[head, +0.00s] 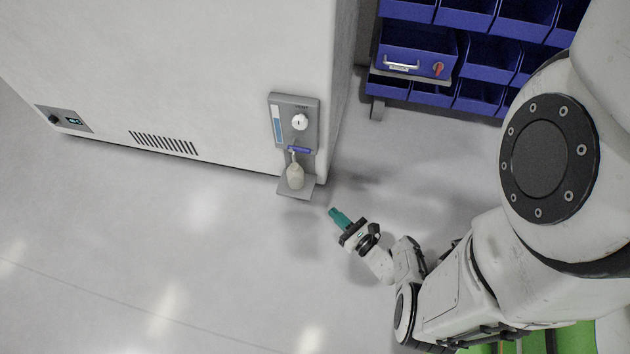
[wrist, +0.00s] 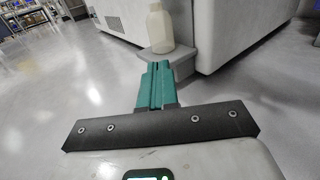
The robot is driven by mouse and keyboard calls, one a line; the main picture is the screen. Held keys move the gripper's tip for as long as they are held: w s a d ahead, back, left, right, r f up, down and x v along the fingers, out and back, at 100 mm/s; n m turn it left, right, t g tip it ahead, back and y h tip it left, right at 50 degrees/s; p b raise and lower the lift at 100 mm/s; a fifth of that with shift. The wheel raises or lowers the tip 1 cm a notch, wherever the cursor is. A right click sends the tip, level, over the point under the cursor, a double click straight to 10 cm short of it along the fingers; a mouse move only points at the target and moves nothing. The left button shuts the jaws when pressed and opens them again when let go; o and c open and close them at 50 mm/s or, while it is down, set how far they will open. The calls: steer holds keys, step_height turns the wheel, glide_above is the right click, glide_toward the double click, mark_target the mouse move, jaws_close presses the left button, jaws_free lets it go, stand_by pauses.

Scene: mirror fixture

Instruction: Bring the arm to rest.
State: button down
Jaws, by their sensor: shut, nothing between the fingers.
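My gripper (head: 335,213) has teal fingers and is at the middle of the head view, at the end of my white arm, which comes in from the right. The fingers are shut with nothing between them; they also show shut together in the wrist view (wrist: 155,75). The gripper is below and right of a grey dispenser (head: 298,122) on the white cabinet's side, with a clear gap in the head view. A pale bottle (head: 295,177) stands upright on the dispenser's small shelf (head: 298,190). In the wrist view the bottle (wrist: 159,28) is just beyond the fingertips.
A large white cabinet (head: 170,70) fills the upper left, with a vent and a small display panel. A rack of blue bins (head: 490,58) stands at the upper right, with a blue handled box (head: 417,50). The grey floor (head: 180,260) at lower left is clear.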

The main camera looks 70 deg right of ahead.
steer(key=shift+s, duration=0.1)
steer(key=w+a+r+n+g+y+p, duration=0.1)
steer(key=w+a+r+n+y, duration=0.15)
steer(key=a+n+y, duration=0.55)
steer(key=w+a+r+n+y, duration=0.1)
steer(key=w+a+n+y, duration=0.2)
steer(key=a+n+y, duration=0.45)
steer(key=s+a+r+n+g+y+p, duration=0.1)
steer(key=s+a+r+n+g+p, duration=0.2)
steer(key=n+g, duration=1.05)
step_height(320, 180, up, 54)
steer(key=s+d+n+h+p, duration=0.1)
steer(key=n+h+p, duration=0.6)
steer(key=p, duration=3.1)
steer(key=d+n, duration=0.1)
steer(key=n, duration=0.4)
steer(key=shift+s+d+n+h, duration=0.15)
steer(key=shift+s+n+h, duration=0.1)
steer(key=shift+n+h, duration=0.1)
